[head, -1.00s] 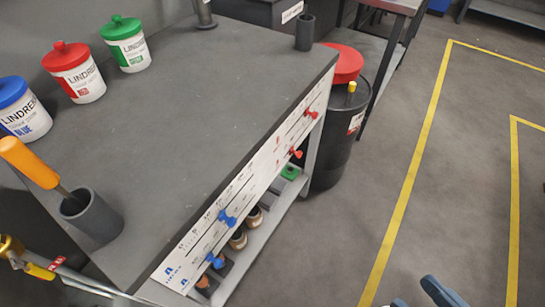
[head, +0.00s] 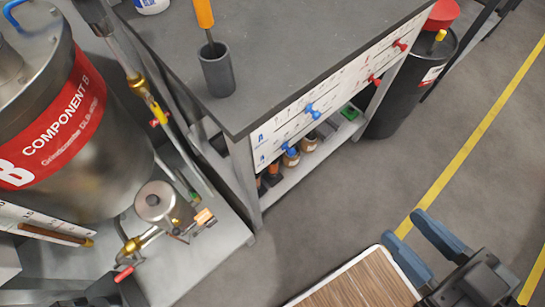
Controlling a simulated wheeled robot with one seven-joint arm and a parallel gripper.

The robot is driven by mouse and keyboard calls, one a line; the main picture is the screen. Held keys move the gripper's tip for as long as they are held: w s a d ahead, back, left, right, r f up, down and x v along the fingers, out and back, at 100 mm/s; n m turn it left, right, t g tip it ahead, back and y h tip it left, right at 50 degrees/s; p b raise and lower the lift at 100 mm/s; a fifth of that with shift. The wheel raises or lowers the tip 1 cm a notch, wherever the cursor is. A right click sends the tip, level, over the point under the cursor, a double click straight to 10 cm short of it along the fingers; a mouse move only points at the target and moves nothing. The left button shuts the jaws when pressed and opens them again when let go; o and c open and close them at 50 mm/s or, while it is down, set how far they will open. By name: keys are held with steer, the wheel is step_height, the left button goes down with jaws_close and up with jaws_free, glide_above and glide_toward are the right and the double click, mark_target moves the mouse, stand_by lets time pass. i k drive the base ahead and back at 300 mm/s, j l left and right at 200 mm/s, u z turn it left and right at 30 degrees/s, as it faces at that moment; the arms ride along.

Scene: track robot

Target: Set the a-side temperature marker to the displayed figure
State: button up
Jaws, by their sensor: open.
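The white scale panel (head: 340,88) runs along the front edge of the grey bench. Two blue knob-like markers sit on its near part: an upper one (head: 312,111) and a lower one (head: 290,150). Two red markers, an upper one (head: 401,44) and a lower one (head: 375,80), sit farther along. The lettering is too small to read, so I cannot tell which marker is for temperature. I can make out no displayed figure. My gripper (head: 400,226) is at the lower right with its two blue fingers apart. It is empty and clear of the panel.
A steel drum (head: 110,165) marked "Component B" stands at the left, with a pump (head: 155,203) below it. A grey cup (head: 217,72) with an orange-handled tool stands on the bench (head: 290,35). A black bin (head: 415,95) stands beyond. Open floor lies right of the bench.

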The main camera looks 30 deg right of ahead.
mark_target(291, 152)
steer(key=k+j+z, duration=0.2)
steer(key=z, duration=0.2)
steer(key=k+j+z, duration=0.15)
steer(key=k+z, duration=0.2)
steer(key=i, duration=0.05)
